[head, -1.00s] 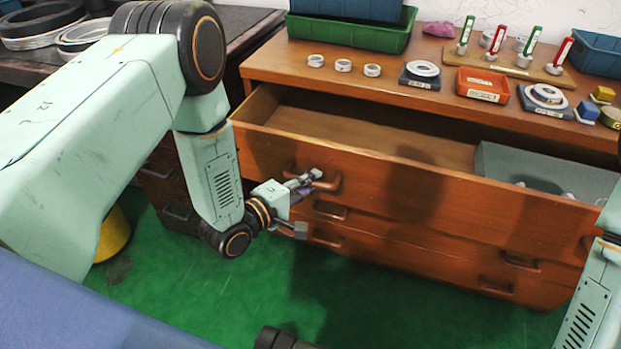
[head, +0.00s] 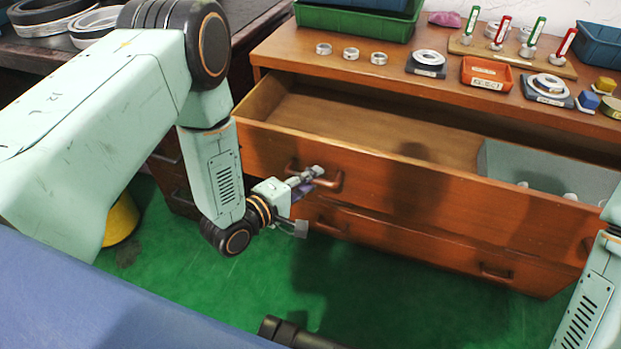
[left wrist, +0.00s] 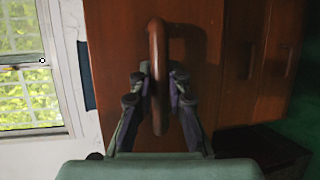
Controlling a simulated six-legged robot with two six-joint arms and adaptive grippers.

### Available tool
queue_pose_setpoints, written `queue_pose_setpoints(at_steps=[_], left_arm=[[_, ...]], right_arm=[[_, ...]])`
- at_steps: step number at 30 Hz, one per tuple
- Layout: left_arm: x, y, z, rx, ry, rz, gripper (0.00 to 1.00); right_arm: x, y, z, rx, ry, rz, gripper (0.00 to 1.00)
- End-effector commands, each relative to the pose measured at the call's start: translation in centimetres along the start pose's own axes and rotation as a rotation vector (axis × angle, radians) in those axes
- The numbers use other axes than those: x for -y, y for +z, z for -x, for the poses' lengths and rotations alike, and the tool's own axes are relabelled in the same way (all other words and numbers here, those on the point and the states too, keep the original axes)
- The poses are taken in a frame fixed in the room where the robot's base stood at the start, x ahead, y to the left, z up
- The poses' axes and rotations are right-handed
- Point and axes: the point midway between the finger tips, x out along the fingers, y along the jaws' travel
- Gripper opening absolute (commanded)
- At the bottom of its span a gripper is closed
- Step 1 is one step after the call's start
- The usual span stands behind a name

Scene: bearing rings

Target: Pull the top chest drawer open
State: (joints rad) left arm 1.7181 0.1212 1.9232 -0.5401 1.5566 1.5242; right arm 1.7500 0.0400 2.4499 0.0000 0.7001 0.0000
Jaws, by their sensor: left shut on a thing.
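The top drawer (head: 400,187) of the wooden chest stands well open, its inside showing. A grey box (head: 540,170) with small pale pieces in it sits in the drawer's right part. My left gripper (head: 310,177) is at the left handle (head: 328,183) on the drawer front. In the left wrist view the brown handle (left wrist: 157,60) stands between the two fingers (left wrist: 158,105), which are shut on it. My right arm shows at the right edge of the head view, but its gripper is out of view.
The chest top (head: 300,42) holds small rings, an orange tray (head: 487,73), ring stands and a green bin (head: 355,22). Lower drawers (head: 420,240) are shut. A yellow bin (head: 121,220) stands at left.

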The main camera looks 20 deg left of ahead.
Motion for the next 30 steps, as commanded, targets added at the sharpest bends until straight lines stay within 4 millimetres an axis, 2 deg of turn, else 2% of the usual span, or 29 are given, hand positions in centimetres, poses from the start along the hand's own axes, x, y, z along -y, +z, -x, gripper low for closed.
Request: queue_pose_setpoints(at_steps=[5,6,13,23,26,30], left_arm=[[0.0,-0.1,0.1,-0.004,0.001,0.0,0.0],[0.0,-0.1,0.1,-0.004,0.001,0.0,0.19],[0.0,0.0,0.2,-0.002,0.001,0.0,0.38],[0.1,0.0,0.4,-0.002,-0.001,0.001,0.39],[0.1,0.0,1.2,-0.002,-0.002,0.001,0.39],[0.1,-0.1,3.6,-0.007,-0.003,0.005,0.39]], right_arm=[[0.0,0.0,0.0,0.0,0.0,0.0,0.51],[0.0,0.0,0.0,0.0,0.0,0.0,0.51],[0.0,0.0,0.0,0.0,0.0,0.0,0.51],[0.0,0.0,0.0,0.0,0.0,0.0,0.51],[0.0,0.0,0.0,0.0,0.0,0.0,0.51],[0.0,0.0,0.0,0.0,0.0,0.0,0.51]])
